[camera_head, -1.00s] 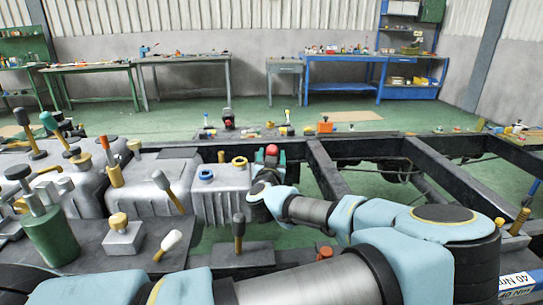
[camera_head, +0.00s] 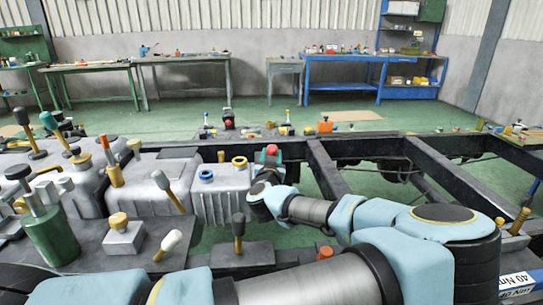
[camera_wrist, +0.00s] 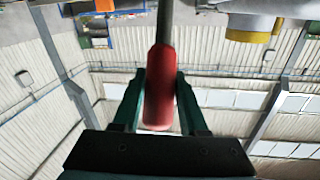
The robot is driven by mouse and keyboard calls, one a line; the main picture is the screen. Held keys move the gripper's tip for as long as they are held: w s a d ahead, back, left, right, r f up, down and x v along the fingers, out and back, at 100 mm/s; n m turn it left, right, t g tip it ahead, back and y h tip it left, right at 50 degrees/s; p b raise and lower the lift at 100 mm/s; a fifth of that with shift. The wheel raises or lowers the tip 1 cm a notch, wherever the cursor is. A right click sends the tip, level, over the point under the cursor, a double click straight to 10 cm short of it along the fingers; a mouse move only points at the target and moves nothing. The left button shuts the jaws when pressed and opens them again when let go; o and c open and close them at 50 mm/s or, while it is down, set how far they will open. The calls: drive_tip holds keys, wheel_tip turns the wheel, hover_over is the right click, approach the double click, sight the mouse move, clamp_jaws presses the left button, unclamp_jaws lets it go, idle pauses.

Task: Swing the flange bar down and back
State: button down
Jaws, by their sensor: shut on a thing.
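The flange bar's red grip (camera_wrist: 160,88) is between the two green fingers of my gripper (camera_wrist: 158,82) in the wrist view. A grey shaft runs from the grip up out of that picture. My gripper is shut on the red grip. In the head view my gripper (camera_head: 268,158) is beside the right end of a ribbed grey housing (camera_head: 222,203), with the red grip's tip (camera_head: 271,150) showing above it. My wrist hides the rest of the bar there, so its pivot cannot be seen.
A dark chassis rail (camera_head: 325,170) lies just right of my gripper. A blue-ringed cap (camera_head: 206,175) and a yellow-ringed cap (camera_head: 240,162) stand on the housing. Several levers, a green cylinder (camera_head: 52,237) and a metal block (camera_head: 123,238) stand at left.

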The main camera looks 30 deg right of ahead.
idle(0.7)
drive_tip(key=shift+w+d+r+p, duration=0.1)
drive_tip(key=shift+w+r+p, duration=0.25)
drive_tip(key=shift+r+p, duration=0.15)
drive_tip(key=w+d+r+g+y+p, duration=0.1)
drive_tip(key=w+d+r+g+p, duration=0.1)
drive_tip(key=w, duration=0.5)
drive_tip(key=w+d+r+g+y+p, duration=0.2)
drive_tip(key=w+d+r+g+p, duration=0.1)
drive_tip(key=w, duration=0.5)
drive_tip(key=shift+d+r+n+g+p, duration=0.35)
drive_tip(key=shift+d+r+p, duration=0.25)
drive_tip(key=shift+d+p, duration=0.4)
drive_tip(key=shift+c, duration=2.2)
unclamp_jaws()
drive_tip(key=b+v, duration=0.3)
drive_tip(key=v, duration=0.7)
drive_tip(key=shift+s+r+b, duration=0.15)
drive_tip(key=shift+s+b, duration=0.15)
drive_tip(key=shift+b, duration=0.05)
